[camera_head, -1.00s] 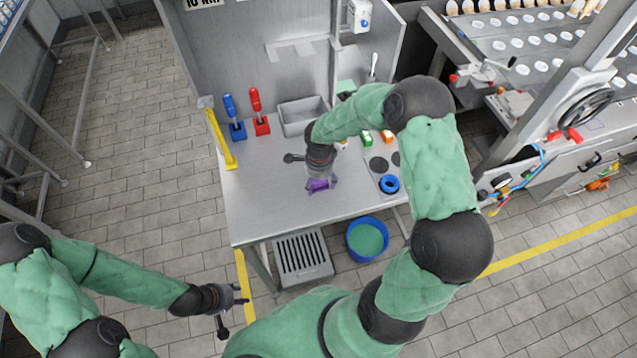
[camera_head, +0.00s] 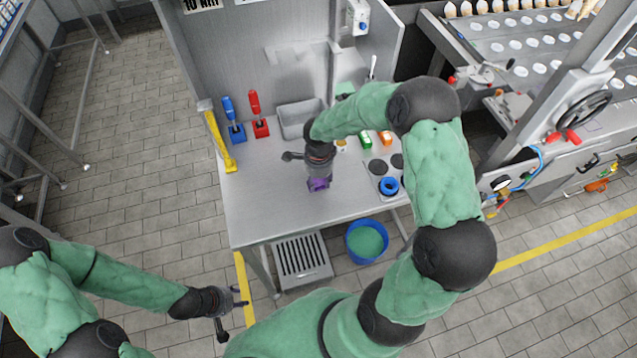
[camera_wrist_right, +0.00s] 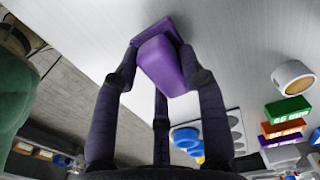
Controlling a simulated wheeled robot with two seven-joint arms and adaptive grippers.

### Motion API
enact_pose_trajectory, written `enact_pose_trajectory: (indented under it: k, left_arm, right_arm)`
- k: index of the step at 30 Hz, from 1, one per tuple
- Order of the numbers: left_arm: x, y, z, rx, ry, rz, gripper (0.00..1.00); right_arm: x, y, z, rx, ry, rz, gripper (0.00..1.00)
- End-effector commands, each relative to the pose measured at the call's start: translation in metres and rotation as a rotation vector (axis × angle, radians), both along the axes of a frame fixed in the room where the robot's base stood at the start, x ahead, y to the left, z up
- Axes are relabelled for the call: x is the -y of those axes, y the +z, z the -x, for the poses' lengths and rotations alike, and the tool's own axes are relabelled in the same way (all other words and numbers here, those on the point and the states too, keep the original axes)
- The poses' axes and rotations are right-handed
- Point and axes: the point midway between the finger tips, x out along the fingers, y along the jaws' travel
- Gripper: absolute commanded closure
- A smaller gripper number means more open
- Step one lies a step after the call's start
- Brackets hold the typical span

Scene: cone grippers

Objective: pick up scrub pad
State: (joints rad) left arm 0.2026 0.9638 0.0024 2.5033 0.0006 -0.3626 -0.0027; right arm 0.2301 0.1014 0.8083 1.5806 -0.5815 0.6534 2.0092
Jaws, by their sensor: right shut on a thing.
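A purple scrub pad (camera_head: 319,185) is on or just above the grey worktable (camera_head: 265,210), near its middle. In the right wrist view it shows as a purple block (camera_wrist_right: 160,62) with a wider flat base. My right gripper (camera_head: 318,177) points down from above, with its fingers closed around the upper block. The fingers partly hide the pad. I cannot tell whether its base touches the table. My left gripper (camera_head: 241,311) is off the table at the lower left, empty, with its fingers spread.
A blue brush (camera_head: 233,118), a red brush (camera_head: 256,113) and a yellow-handled tool (camera_head: 219,140) stand at the table's left. A grey bin (camera_head: 295,118) is at the back. A blue ring (camera_head: 389,186) and small coloured blocks lie right. A blue bucket (camera_head: 367,241) stands below the front edge.

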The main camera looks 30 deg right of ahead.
Motion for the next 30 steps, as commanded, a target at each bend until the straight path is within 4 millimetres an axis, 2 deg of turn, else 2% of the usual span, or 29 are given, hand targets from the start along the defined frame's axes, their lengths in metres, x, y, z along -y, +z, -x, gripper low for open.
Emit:
enact_pose_trajectory:
  k: [2, 11, 15, 21, 30]
  left_arm:
    - [0.0, 0.001, 0.0, 0.0, 0.0, 0.0, 0.6]
    - [0.0, 0.009, 0.0, 0.0, 0.0, 0.0, 0.6]
    - [0.0, 0.009, 0.0, 0.0, 0.0, 0.0, 0.6]
    - [0.0, 0.01, 0.0, 0.0, 0.0, 0.0, 0.6]
    - [0.0, 0.011, 0.0, 0.0, 0.0, 0.0, 0.6]
  right_arm:
    - [0.002, 0.015, 0.0, 0.004, 0.0, 0.002, 0.9]
    - [0.032, 0.076, 0.043, 0.005, -0.005, 0.001, 0.9]
    - [0.052, 0.087, 0.071, 0.002, -0.005, 0.001, 0.9]
    - [0.071, 0.101, 0.098, 0.002, -0.004, 0.001, 0.9]
    - [0.082, 0.109, 0.113, 0.001, 0.0, 0.0, 0.9]
